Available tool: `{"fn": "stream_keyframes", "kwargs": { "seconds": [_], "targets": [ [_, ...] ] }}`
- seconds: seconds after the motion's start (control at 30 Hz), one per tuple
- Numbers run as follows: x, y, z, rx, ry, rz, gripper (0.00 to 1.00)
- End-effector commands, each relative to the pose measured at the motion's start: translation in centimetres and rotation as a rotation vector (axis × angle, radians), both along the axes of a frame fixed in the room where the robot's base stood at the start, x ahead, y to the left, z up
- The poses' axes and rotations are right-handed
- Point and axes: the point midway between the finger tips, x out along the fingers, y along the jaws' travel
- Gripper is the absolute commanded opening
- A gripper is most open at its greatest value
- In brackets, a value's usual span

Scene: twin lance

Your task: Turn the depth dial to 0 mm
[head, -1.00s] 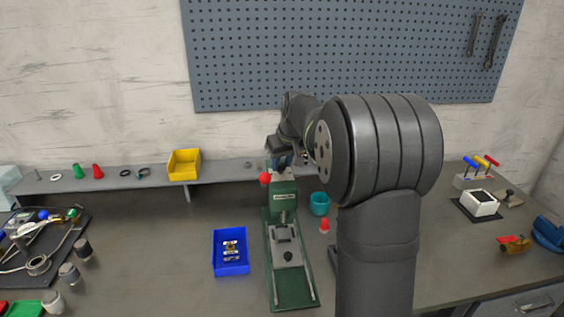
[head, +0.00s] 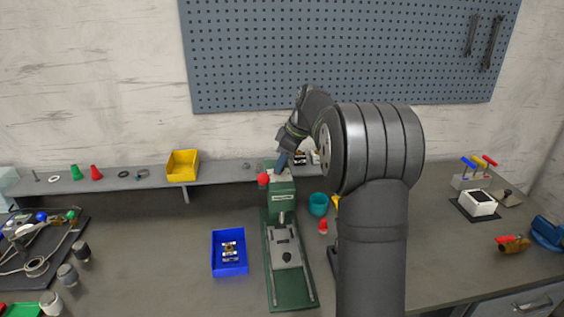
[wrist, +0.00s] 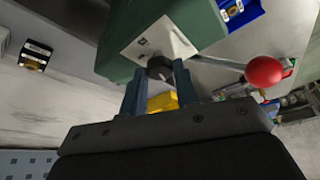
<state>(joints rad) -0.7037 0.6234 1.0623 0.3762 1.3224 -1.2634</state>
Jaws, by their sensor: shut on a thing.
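The green press (head: 283,200) stands upright on its long green base in the middle of the bench. In the wrist view its green housing (wrist: 198,20) carries a white plate (wrist: 160,38) with a small dark mark, and the dark round depth dial (wrist: 160,67) sits at the plate's edge. My gripper (wrist: 159,73) has its two blue fingers on either side of the dial, shut on it. In the head view my gripper (head: 281,162) tilts down onto the top of the press. The dial is not discernible there, and I cannot read its setting.
A lever with a red ball (head: 263,180) sticks out at the press's left; the ball (wrist: 264,71) is close right of the fingers in the wrist view. A blue tray (head: 229,266), teal cup (head: 318,205) and red cone (head: 323,226) stand nearby. A shelf (head: 220,178) runs behind.

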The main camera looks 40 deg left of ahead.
Motion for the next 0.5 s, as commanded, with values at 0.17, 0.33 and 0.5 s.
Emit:
{"fn": "stream_keyframes", "kwargs": {
  "seconds": [0.17, 0.33, 0.5],
  "targets": [
    [0.11, 0.02, 0.01, 0.000, -0.001, 0.054, 0.06],
    [0.10, 0.02, 0.04, 0.000, -0.001, 0.078, 0.06],
    [0.10, 0.01, 0.03, 0.000, 0.000, 0.082, 0.06]
  ]
}}
